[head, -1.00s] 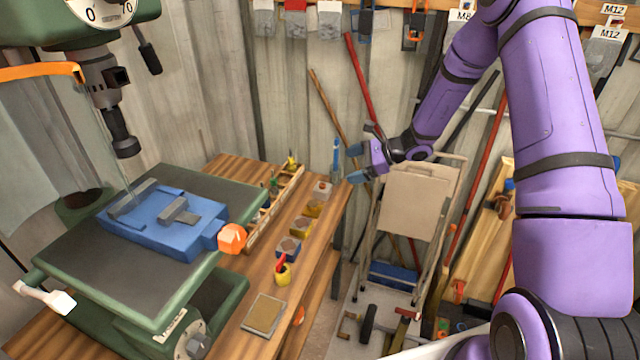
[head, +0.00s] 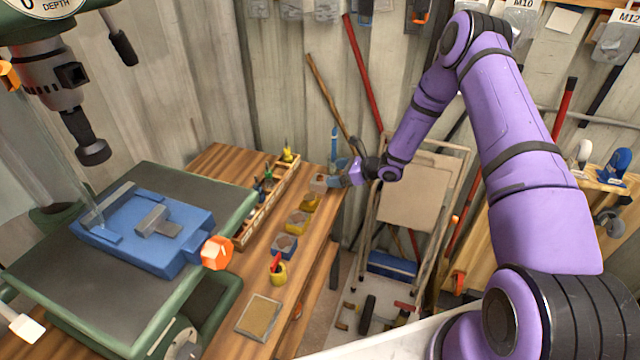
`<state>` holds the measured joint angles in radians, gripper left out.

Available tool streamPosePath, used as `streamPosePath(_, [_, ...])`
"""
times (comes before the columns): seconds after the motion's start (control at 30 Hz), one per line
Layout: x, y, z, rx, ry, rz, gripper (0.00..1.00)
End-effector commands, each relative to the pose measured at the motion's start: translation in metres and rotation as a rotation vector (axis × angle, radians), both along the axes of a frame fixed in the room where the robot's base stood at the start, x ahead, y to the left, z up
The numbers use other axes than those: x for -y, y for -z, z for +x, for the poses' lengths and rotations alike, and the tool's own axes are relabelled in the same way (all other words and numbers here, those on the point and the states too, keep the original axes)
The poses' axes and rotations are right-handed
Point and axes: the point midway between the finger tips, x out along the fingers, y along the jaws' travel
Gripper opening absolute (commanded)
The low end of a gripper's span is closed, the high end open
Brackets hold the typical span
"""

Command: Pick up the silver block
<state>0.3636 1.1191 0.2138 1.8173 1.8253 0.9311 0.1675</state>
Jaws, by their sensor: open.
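The silver block (head: 318,183) is a small grey cube at the far end of the wooden bench, near its right edge. My gripper (head: 338,174) reaches in from the right, with its blue fingertips pointing left. It is open and close beside the block's right side. Whether the fingertips touch the block or are around it is too small to tell.
Yellow and blue small bins (head: 297,222) line the bench in front of the block. A wooden tool rack (head: 268,205) stands left of them. A blue vise (head: 150,235) sits on the green drill table. A folded cart (head: 410,195) stands right of the bench.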

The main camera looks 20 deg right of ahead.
Motion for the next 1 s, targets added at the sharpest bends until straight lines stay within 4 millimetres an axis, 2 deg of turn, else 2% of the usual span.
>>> streamPosePath(0.17, [-0.007,0.007,0.005,-0.001,0.0,0.001,0.94])
streamPosePath(0.47, [-0.035,0.027,0.025,0.0,-0.001,-0.001,0.94])
streamPosePath(0.73, [-0.037,0.028,0.027,-0.001,0.0,-0.001,0.94])
streamPosePath(1.0, [-0.037,0.028,0.027,-0.001,0.0,-0.001,0.32])
